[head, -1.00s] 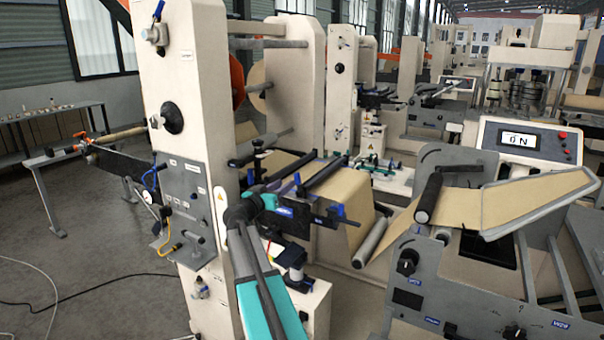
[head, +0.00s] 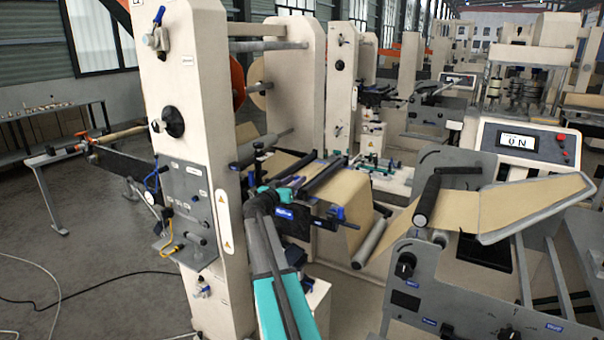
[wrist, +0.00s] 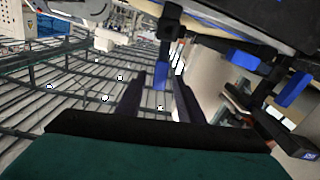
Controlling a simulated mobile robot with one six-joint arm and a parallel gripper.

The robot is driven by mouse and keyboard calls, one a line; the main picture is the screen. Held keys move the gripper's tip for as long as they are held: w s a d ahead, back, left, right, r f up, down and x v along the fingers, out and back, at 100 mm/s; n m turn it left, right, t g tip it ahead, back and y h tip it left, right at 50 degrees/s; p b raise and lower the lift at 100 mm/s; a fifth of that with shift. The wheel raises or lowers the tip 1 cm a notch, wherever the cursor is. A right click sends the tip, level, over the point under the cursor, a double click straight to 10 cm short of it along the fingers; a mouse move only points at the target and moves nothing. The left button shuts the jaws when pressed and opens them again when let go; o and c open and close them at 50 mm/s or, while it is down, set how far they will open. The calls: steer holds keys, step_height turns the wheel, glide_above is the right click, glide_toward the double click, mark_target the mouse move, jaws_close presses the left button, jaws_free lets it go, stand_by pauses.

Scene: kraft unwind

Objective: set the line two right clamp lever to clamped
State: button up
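A blue clamp lever (wrist: 162,76) hangs down from a black clamp block (wrist: 169,27) in the wrist view. My gripper (wrist: 160,92) is open, its two dark fingers apart. The lever's lower end shows in the gap between the fingertips; I cannot tell how deep it sits, and no grip on it shows. Another blue lever (wrist: 293,89) slants down at the right. In the head view the clamp bars (head: 325,178) cross the brown web, with a blue lever (head: 339,214) at the near end. My fingers are hidden there behind my arm. I cannot read which line each clamp belongs to.
The tall cream machine column (head: 190,90) stands just left of my arm. A brown paper web (head: 350,205) hangs below the bars. A grey console with a display (head: 522,141) stands at the right. Open floor (head: 90,270) lies at the left.

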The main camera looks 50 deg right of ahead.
steer(key=shift+p+x, duration=1.2)
steer(key=shift+x, duration=1.6)
jaws_close()
